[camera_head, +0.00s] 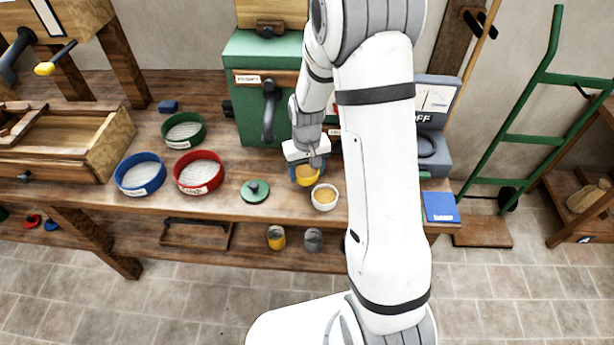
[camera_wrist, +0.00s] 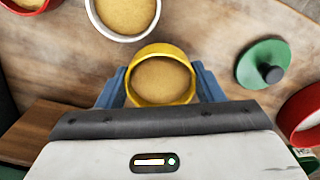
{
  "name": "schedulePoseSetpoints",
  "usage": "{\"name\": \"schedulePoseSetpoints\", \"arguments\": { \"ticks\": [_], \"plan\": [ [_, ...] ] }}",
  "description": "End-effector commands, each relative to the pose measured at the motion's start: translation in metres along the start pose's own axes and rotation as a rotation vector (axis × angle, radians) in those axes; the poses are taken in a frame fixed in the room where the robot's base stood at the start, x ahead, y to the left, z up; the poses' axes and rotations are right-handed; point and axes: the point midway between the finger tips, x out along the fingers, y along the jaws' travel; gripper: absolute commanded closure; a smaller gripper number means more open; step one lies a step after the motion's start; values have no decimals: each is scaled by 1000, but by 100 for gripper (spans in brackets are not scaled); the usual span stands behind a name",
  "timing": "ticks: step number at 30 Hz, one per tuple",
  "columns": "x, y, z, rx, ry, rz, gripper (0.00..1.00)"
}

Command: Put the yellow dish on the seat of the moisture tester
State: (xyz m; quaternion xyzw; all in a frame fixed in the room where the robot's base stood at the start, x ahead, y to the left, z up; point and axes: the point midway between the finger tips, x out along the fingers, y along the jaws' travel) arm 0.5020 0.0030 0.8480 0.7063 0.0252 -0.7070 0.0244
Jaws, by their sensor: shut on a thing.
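The yellow dish (camera_head: 307,176), filled with tan meal, is between the blue fingers of my gripper (camera_head: 306,168). The wrist view shows the dish (camera_wrist: 163,48) upright, with a finger of my gripper (camera_wrist: 162,85) against each side. I cannot tell whether the dish touches the bench or hangs just above it. The moisture tester (camera_head: 437,120) is a grey-blue box with a dial and the word OFF, at the right end of the bench. Its seat (camera_head: 427,147) is a dark round ring on the front part, partly behind my arm.
A white dish of meal (camera_head: 325,207) stands close beside the yellow one. A green lid with a knob (camera_head: 255,191) and a red sieve (camera_head: 199,187) lie to the left. A green mill (camera_head: 262,90) stands behind. A blue book (camera_head: 441,207) lies near the bench's right edge.

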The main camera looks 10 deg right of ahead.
Motion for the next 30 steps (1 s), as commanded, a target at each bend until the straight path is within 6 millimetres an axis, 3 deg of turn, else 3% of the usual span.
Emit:
{"name": "schedulePoseSetpoints", "arguments": {
  "ticks": [6, 17, 18, 26, 30],
  "plan": [
    [30, -3, 1, -6, -3, 0, 63],
    [36, -4, 0, -8, 1, 0, 63],
    [37, -4, 0, -8, 1, 0, 38],
    [35, -4, 0, -8, 1, 0, 17],
    [35, -4, 0, -9, 0, 0, 17]
  ]
}}
